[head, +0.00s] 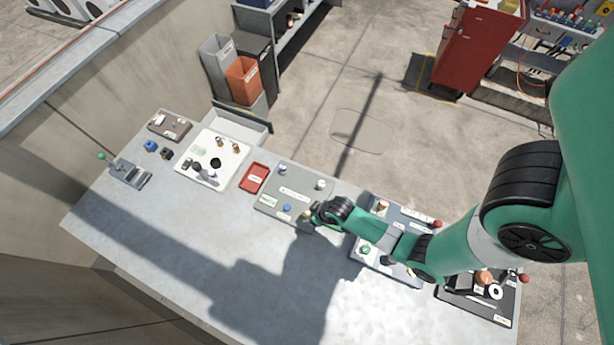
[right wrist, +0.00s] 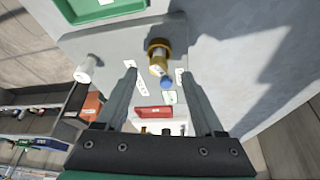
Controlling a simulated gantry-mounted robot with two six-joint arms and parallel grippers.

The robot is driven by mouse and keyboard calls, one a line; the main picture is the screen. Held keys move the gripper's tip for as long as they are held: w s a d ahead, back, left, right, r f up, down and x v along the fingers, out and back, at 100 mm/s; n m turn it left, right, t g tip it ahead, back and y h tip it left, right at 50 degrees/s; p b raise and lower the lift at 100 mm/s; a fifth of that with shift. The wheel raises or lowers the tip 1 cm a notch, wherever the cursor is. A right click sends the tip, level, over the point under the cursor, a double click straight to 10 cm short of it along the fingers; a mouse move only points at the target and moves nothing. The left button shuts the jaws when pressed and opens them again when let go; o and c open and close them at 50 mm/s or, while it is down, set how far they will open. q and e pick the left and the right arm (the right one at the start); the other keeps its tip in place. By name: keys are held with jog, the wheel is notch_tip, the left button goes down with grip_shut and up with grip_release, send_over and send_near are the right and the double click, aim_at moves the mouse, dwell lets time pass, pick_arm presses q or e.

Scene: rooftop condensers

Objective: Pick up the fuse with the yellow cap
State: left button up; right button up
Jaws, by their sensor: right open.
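The fuse with the yellow cap (right wrist: 158,57) stands on the grey board (head: 268,199), near its right front corner. In the head view the fuse (head: 306,215) is small and partly covered by my right gripper (head: 313,219). In the right wrist view my right gripper (right wrist: 159,72) is open, with one finger on each side of the yellow cap in the picture. I see no contact; the height of the fingertips above the fuse is hard to judge. A blue-capped fuse (right wrist: 166,83) and a white-capped one (right wrist: 84,69) stand on the same board. My left gripper is not in view.
A red tray (head: 255,178) and a white board with small parts (head: 213,145) lie to the left. Another board (head: 399,273) lies under my right arm. The front left of the bench (head: 180,235) is clear.

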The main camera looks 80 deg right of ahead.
aim_at(307, 214)
jog(key=shift+w+f, duration=0.15)
jog(key=shift+f, duration=0.15)
jog(key=x, duration=0.1)
jog(key=b+x, duration=0.1)
jog(key=x, duration=0.3)
jog(key=shift+w+d+r, duration=0.1)
jog(key=shift+w+d, duration=0.15)
grip_shut()
